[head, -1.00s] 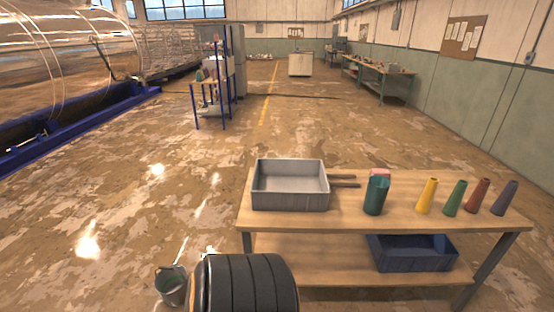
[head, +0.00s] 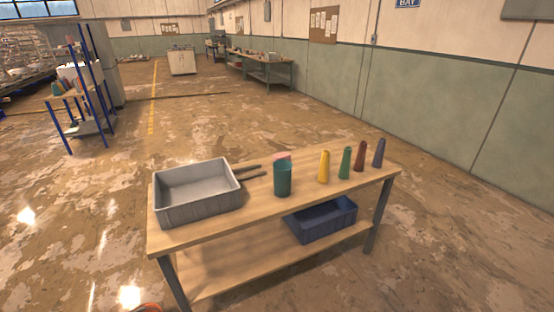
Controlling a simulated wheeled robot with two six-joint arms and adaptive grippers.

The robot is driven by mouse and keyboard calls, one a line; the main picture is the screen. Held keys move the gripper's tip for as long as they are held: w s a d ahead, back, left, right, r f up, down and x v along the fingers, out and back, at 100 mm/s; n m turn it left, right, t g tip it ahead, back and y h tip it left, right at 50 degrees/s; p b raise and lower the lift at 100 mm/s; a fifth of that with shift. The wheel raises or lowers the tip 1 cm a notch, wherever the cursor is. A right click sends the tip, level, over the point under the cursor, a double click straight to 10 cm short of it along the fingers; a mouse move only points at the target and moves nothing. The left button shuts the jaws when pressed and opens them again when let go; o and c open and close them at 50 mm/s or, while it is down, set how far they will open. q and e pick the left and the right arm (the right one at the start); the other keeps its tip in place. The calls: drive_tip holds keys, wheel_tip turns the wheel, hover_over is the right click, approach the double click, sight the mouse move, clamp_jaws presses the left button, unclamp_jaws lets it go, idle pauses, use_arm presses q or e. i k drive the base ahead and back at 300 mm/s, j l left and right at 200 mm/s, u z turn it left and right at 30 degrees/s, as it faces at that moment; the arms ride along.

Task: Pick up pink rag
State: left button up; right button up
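A small pink patch, likely the pink rag (head: 283,157), shows at the top of a teal container (head: 283,181) on the wooden table (head: 215,232). Most of it is hidden; I cannot tell how far it reaches inside or behind the container. The container stands upright near the middle of the tabletop. Neither of my grippers is in view.
A grey bin (head: 197,213) stands left on the table, with dark rods (head: 250,170) beside it. Yellow (head: 323,168), green (head: 345,164), red (head: 360,157) and purple (head: 379,154) cones stand right. A blue crate (head: 325,230) sits on the lower shelf. Floor around is mostly clear.

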sight(285, 155)
drive_tip(key=z, duration=4.5)
drive_tip(key=u, duration=4.5)
drive_tip(key=i+z, duration=0.35)
drive_tip(key=i, duration=0.4)
